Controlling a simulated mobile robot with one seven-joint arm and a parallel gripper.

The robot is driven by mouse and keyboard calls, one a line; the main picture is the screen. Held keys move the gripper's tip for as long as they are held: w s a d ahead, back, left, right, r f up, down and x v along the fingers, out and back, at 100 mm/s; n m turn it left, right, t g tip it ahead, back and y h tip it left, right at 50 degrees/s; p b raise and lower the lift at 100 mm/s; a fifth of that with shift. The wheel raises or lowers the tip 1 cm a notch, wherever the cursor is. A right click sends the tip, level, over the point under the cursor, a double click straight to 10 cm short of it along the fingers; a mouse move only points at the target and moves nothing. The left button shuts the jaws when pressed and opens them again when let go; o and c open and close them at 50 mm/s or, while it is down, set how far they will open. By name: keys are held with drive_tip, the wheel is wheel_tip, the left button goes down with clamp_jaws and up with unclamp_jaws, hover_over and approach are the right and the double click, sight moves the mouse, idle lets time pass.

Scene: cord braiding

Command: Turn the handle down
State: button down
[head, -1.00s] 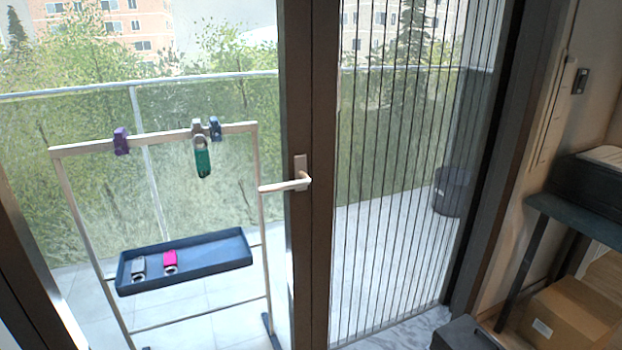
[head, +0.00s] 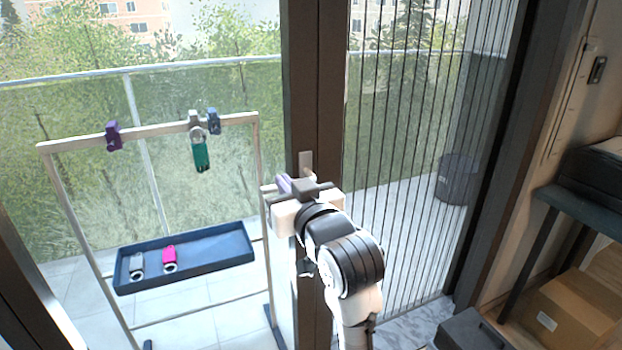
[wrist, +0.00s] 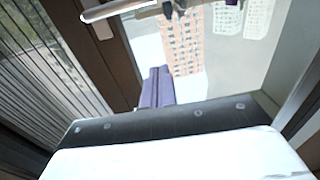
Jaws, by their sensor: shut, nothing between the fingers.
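The door handle is a pale lever on the dark door frame. In the head view its back plate (head: 305,160) and the lever's left end (head: 266,188) show, and my gripper hides much of the rest. The lever looks about level, pointing left. In the wrist view the handle (wrist: 122,9) runs along the top left edge. My gripper (head: 283,184) is in front of the handle, its purple fingers shut and empty. The wrist view shows the fingers (wrist: 158,72) below the lever in the picture, with a gap between. Whether they touch it cannot be told.
Behind the glass stands a rack (head: 80,142) with clips on its top bar and a blue tray (head: 210,262) holding two small items. A pleated screen (head: 400,150) is right of the frame. A dark table (head: 575,215) and a cardboard box (head: 560,315) stand at right.

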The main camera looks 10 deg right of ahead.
drive_tip(key=d, duration=0.1)
drive_tip(key=d+f+h, duration=0.1)
drive_tip(key=d, duration=0.1)
drive_tip(key=shift+m, duration=0.3)
drive_tip(key=w+a+f+p, duration=0.3)
drive_tip(key=w+f, duration=0.1)
drive_tip(key=w, duration=0.6)
drive_tip(key=shift+f, duration=0.15)
drive_tip(key=shift+w, duration=0.1)
drive_tip(key=shift+a+f+b, duration=0.1)
drive_tip(key=shift+f+b, duration=0.15)
drive_tip(key=shift+b, duration=0.15)
